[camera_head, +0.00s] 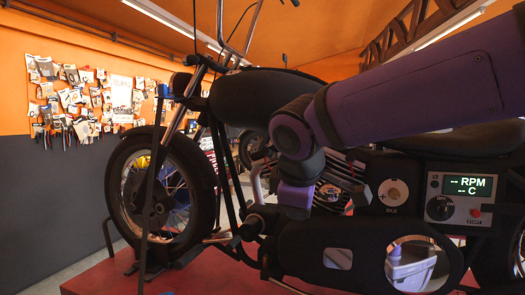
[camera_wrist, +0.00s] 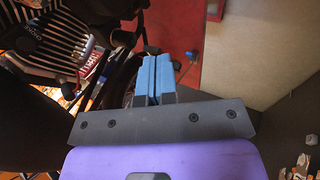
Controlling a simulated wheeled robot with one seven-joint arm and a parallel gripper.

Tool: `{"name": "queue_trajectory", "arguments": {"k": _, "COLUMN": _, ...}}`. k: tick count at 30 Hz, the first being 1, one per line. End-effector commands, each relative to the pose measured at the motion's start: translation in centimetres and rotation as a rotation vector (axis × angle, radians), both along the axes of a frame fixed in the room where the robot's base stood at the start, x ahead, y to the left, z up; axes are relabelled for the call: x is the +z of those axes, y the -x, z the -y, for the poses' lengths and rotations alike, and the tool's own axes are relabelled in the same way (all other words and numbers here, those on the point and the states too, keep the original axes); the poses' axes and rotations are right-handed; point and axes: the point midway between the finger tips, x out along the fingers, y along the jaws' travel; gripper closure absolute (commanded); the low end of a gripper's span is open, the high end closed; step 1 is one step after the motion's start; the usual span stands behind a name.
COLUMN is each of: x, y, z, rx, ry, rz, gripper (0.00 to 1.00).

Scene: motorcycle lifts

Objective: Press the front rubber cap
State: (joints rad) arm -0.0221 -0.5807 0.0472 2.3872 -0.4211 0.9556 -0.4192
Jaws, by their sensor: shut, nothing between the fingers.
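My gripper (camera_wrist: 155,58) shows in the wrist view with its two blue fingers shut together and nothing between them. A small dark rounded part (camera_wrist: 152,48) lies just beyond the fingertips; I cannot tell whether it is the front rubber cap or whether they touch. In the head view my purple arm reaches in from the upper right and ends low beside the engine of the motorcycle (camera_head: 232,98). The fingers cannot be made out there. A dark peg-like part (camera_head: 249,229) sits low in front of the engine; I cannot tell if it is the cap.
The front wheel (camera_head: 160,195) stands at the left on the red lift platform (camera_head: 100,278). A control panel (camera_head: 462,197) with an RPM display is at the right, under my arm. A striped engine block (camera_wrist: 55,42) lies left of the fingers. Floor is open at the right of the wrist view.

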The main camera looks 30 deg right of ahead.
Motion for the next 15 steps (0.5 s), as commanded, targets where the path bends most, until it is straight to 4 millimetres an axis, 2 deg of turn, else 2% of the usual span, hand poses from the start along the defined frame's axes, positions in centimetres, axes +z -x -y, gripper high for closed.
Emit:
{"name": "queue_trajectory", "arguments": {"k": 1, "x": 1.1, "y": -2.0, "z": 0.6, "rx": 0.113, "ry": 0.136, "rz": -0.049, "gripper": 1.00}}
{"name": "queue_trajectory", "arguments": {"k": 4, "x": 3.4, "y": -5.9, "z": 1.6, "rx": 0.337, "ry": 0.419, "rz": -0.161, "gripper": 1.00}}
{"name": "queue_trajectory", "arguments": {"k": 9, "x": 7.3, "y": -12.5, "z": 2.1, "rx": 0.659, "ry": 0.864, "rz": -0.374, "gripper": 1.00}}
{"name": "queue_trajectory", "arguments": {"k": 12, "x": 9.2, "y": -15.7, "z": 1.7, "rx": 0.790, "ry": 1.069, "rz": -0.488, "gripper": 1.00}}
{"name": "queue_trajectory", "arguments": {"k": 15, "x": 10.5, "y": -18.0, "z": 1.3, "rx": 0.875, "ry": 1.216, "rz": -0.579, "gripper": 1.00}}
